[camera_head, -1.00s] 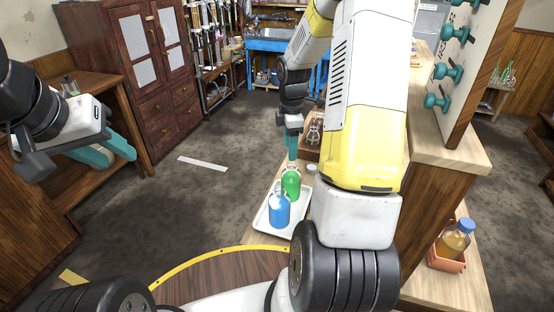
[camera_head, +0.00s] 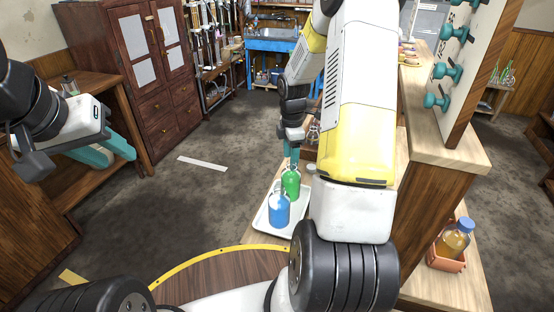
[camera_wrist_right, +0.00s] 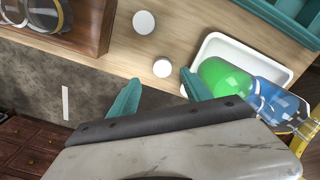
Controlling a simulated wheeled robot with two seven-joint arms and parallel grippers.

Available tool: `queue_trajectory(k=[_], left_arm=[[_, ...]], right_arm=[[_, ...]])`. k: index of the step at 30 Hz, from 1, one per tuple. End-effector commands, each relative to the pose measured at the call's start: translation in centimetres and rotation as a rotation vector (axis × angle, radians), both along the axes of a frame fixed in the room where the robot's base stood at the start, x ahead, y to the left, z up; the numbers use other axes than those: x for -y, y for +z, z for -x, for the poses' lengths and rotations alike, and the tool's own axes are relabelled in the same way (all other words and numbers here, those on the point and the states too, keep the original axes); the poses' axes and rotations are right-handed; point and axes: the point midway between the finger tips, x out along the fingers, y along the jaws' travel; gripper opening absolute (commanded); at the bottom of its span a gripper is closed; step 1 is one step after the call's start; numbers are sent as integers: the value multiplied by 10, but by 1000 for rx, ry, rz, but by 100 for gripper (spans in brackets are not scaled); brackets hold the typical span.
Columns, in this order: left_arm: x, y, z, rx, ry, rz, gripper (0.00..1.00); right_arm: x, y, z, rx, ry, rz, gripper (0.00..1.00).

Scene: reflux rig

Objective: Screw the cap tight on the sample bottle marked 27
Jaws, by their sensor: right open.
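A green bottle (camera_head: 291,184) and a blue bottle (camera_head: 279,210) stand in a white tray (camera_head: 262,224) on the bench; both also show in the right wrist view, green (camera_wrist_right: 222,76) and blue (camera_wrist_right: 276,98). No number is readable on either. Two white round discs, likely caps, lie on the bench in the wrist view: a larger one (camera_wrist_right: 144,22) and a smaller one (camera_wrist_right: 162,68). My right gripper (camera_wrist_right: 160,92) is open and empty, with the smaller disc showing between its fingers and the green bottle beside one finger. My left gripper (camera_head: 118,152) is open and empty, away at the left.
A bottle of amber liquid with a blue cap (camera_head: 454,240) stands in an orange holder (camera_head: 447,262) at the right. A wooden box with glassware (camera_wrist_right: 62,22) is near the discs. A teal rack (camera_wrist_right: 285,18) borders the tray. Pegs (camera_head: 447,71) stick out from a board.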

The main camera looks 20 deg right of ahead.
Motion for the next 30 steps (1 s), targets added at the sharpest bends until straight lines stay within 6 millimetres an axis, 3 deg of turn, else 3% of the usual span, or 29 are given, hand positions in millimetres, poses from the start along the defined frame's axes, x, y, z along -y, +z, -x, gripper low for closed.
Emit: queue_trajectory(k=[4, 13, 25, 30], left_arm=[[0, 0, 0, 0, 0, 0, 36], [0, 0, 0, 0, 0, 0, 36], [0, 0, 0, 0, 0, 0, 36], [0, 0, 0, 0, 0, 0, 36]], right_arm=[[0, -8, 2, -3, 0, 0, 57], [-1, -49, 5, -2, 1, 0, 57], [-1, -52, 4, 0, 0, 0, 57], [-1, -52, 4, 0, 0, 0, 25]])
